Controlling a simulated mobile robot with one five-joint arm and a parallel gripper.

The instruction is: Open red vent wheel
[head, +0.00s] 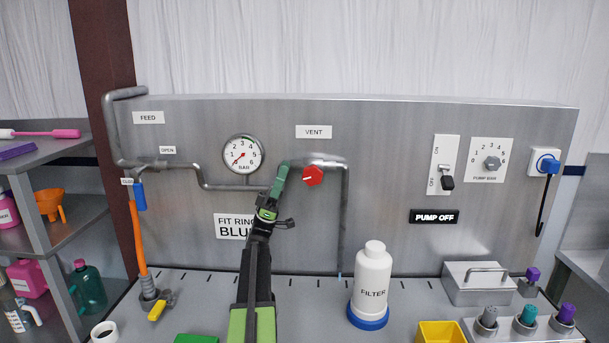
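The red vent wheel (313,177) sits on the grey vent pipe (345,220), below the VENT label (314,132) on the metal panel. A small white mark shows on its face. My gripper (283,172), with green fingers, is raised in front of the panel just left of the wheel. A narrow gap shows between them in the picture; the depth between them is unclear. The fingers overlap in this view, so their opening cannot be made out. My gripper covers part of the pipe left of the wheel.
A pressure gauge (243,155) is left of my gripper. A white FILTER bottle (372,278) on a blue base stands on the bench at right. An orange hose (138,238) hangs at left.

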